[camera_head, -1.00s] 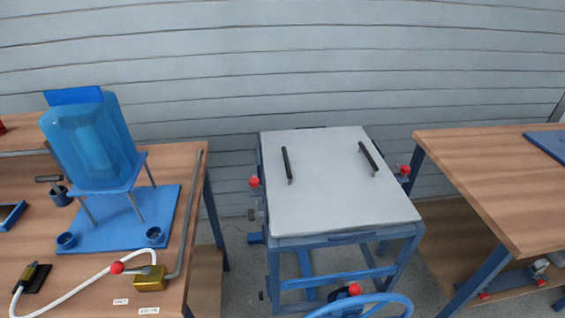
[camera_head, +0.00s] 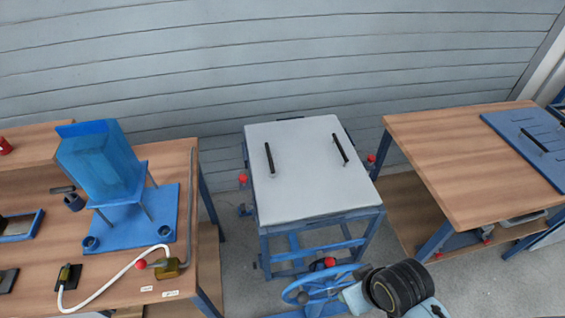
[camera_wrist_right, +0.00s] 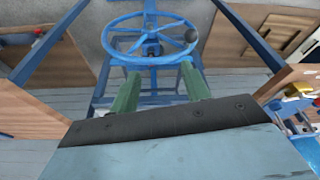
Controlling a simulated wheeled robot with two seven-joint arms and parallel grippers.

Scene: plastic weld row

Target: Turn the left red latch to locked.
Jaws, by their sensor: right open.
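The left red latch (camera_head: 243,179) is a small red knob on the left side of a blue-framed stand with a white lid (camera_head: 305,190). A matching red latch (camera_head: 371,158) sits on the right side. Whether either is locked is too small to tell. My right gripper (camera_wrist_right: 157,82) shows two green fingers apart with nothing between them, pointing toward a blue handwheel (camera_wrist_right: 150,38). In the head view my right arm is at the bottom, right of the wheel and well away from the left latch. My left gripper is not in view.
The blue handwheel (camera_head: 325,287) stands at the front of the stand, with a red knob (camera_head: 330,262) near it. A wooden bench (camera_head: 125,235) with a blue hopper (camera_head: 100,165) is at left. Another wooden table (camera_head: 455,150) is at right. Floor gaps separate them.

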